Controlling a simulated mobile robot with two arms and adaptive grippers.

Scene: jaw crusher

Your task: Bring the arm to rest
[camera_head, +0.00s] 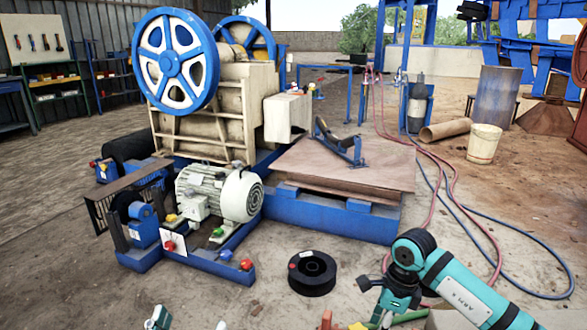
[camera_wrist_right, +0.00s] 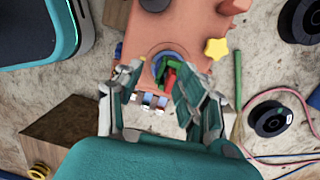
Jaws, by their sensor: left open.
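My left gripper (camera_head: 158,319) shows only as pale and teal finger parts at the bottom edge of the head view. Its jaws are open and I see nothing held.
A yellow star knob (camera_wrist_right: 216,49) sits on the orange box. A black spool (camera_head: 312,273) lies on the floor before the blue-framed crusher (camera_head: 335,218) and its motor (camera_head: 222,193). Red and blue hoses (camera_head: 440,190) run along the right. Bare floor lies around the spool.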

